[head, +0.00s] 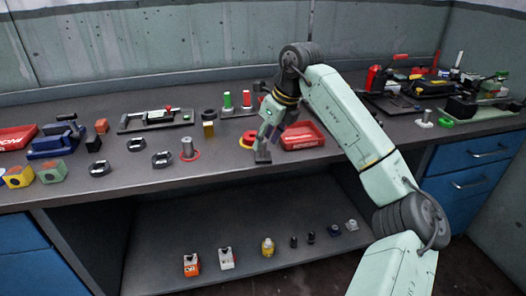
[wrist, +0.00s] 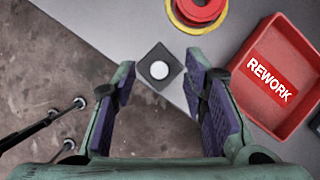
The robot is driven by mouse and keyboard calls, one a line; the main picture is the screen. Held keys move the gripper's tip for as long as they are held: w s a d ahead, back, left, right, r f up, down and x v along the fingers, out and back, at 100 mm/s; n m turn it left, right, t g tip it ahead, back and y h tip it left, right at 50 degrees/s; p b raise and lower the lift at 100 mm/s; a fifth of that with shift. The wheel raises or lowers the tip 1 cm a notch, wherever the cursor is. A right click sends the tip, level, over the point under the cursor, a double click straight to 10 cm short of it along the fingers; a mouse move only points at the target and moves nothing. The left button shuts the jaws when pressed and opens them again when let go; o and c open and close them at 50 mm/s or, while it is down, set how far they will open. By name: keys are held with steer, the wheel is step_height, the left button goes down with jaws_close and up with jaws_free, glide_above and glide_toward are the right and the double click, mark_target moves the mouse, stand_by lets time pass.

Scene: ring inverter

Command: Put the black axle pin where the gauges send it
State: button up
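My gripper (wrist: 165,85) is open and empty, pointing down over the bench's front edge. Between and just beyond its fingertips in the wrist view is a dark square block (wrist: 160,68) with a round pale top; the head view shows it under my gripper (head: 263,156). I cannot tell a black axle pin for certain; small black pieces (head: 294,241) stand on the lower shelf. A red REWORK tray (wrist: 275,85) lies right of my gripper.
A red-and-yellow round piece (wrist: 198,8) sits by the tray. Left on the bench (head: 75,195) are a grey cylinder on a red ring (head: 187,147), dark rings (head: 161,159), a blue vise (head: 52,140) and another red tray (head: 17,137). Tools crowd the right end.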

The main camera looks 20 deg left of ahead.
steer(key=shift+x, duration=1.25)
steer(key=shift+c, duration=0.5)
jaws_close()
steer(key=shift+r, duration=0.1)
